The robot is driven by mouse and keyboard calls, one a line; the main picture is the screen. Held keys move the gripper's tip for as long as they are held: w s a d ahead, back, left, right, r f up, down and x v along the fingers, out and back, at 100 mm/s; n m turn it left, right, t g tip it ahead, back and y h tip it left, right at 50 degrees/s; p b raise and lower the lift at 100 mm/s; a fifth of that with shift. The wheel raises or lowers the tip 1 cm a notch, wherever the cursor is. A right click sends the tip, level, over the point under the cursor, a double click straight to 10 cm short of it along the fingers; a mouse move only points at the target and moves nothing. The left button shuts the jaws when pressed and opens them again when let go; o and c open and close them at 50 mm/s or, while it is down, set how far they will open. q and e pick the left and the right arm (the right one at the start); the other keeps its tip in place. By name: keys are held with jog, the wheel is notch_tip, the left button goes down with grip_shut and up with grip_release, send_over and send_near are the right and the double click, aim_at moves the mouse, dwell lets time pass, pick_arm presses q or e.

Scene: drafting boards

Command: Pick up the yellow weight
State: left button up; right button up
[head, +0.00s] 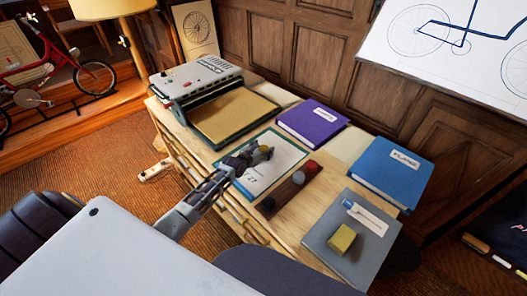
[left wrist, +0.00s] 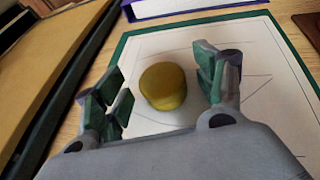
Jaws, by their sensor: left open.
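The yellow weight (left wrist: 163,86), round with a flat top, stands on a green-edged drawing sheet (left wrist: 150,38) in the left wrist view. My left gripper (left wrist: 165,82) is open, with one green-padded finger on each side of the weight. Gaps show between the weight and both fingers. In the head view my left gripper (head: 256,154) is over the drawing sheet (head: 283,159) on the desk, and it mostly hides the weight. My right gripper is not in view.
A machine with a tan bed (head: 234,116) stands left of the sheet. A purple binder (head: 312,121) and a blue binder (head: 390,172) lie at the back. A dark strip with knobs (head: 287,190) lies in front. A grey folder (head: 330,256) at right bears a yellow block (head: 341,239).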

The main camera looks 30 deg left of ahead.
pick_arm(q)
jog(key=shift+c, duration=0.3)
jog(key=shift+r, duration=0.1)
jog(key=c, duration=1.4)
jog(key=shift+w+r, duration=0.1)
jog(key=shift+r+p, duration=0.5)
jog(key=shift+r, duration=4.4)
